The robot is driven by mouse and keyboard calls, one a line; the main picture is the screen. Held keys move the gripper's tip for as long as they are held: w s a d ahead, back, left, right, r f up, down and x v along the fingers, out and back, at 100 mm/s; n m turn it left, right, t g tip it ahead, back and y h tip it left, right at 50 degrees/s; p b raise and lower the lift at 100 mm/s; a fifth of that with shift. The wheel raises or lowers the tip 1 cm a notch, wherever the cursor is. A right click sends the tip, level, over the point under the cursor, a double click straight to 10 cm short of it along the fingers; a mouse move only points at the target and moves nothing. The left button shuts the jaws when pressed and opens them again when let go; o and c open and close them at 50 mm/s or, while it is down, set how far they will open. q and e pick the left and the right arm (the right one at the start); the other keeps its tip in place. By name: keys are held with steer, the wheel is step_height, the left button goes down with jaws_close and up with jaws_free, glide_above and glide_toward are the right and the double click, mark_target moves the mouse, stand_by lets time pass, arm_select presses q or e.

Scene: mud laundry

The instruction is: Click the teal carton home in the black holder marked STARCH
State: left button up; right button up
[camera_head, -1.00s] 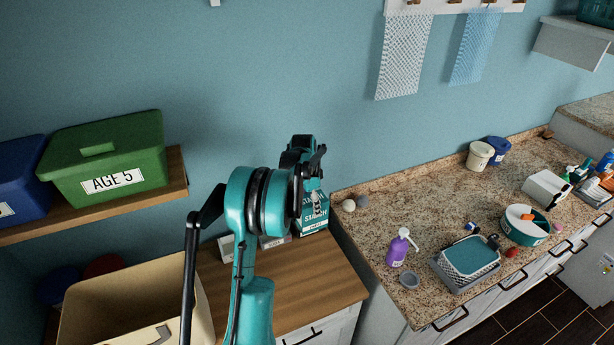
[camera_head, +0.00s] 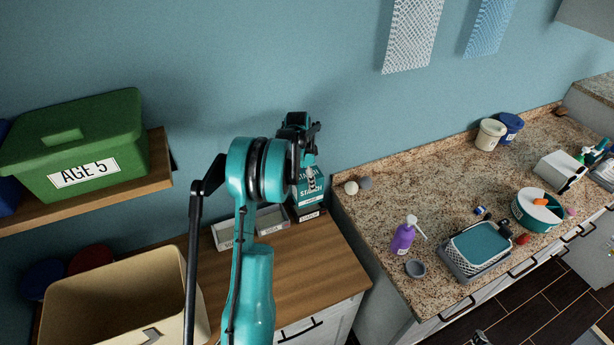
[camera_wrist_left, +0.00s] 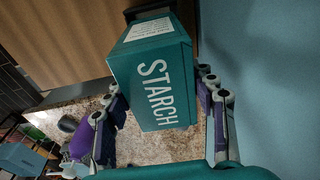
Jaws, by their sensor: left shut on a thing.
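The teal carton (camera_head: 311,186), lettered STARCH, stands upright at the back right of the wooden counter. My left gripper (camera_head: 308,158) is shut on its upper part. The left wrist view shows the carton (camera_wrist_left: 155,75) between the two purple-padded fingers of the left gripper (camera_wrist_left: 165,110). The black holder (camera_head: 312,215) with a white label shows at the carton's foot in the head view, and the carton's lower end is at or in it. I cannot tell how deep it sits.
Grey holders (camera_head: 270,219) stand left of the black one. A beige bin (camera_head: 115,285) is at the front left, below a shelf with a green box (camera_head: 75,150). On the granite counter (camera_head: 375,235) are a purple bottle (camera_head: 403,238) and a teal-topped basket (camera_head: 478,250).

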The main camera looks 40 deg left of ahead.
arm_select(q)
steer(key=shift+d+f, duration=0.1)
steer(key=shift+f, duration=0.45)
steer(key=shift+f+b, duration=0.6)
steer(key=shift+f, duration=0.3)
steer(key=shift+f+b, duration=0.55)
steer(key=shift+f, duration=0.1)
steer(key=shift+f+b, duration=0.8)
steer(key=shift+f, duration=0.15)
steer(key=o, duration=1.7)
steer(key=shift+r, duration=0.1)
steer(key=shift+c, duration=0.2)
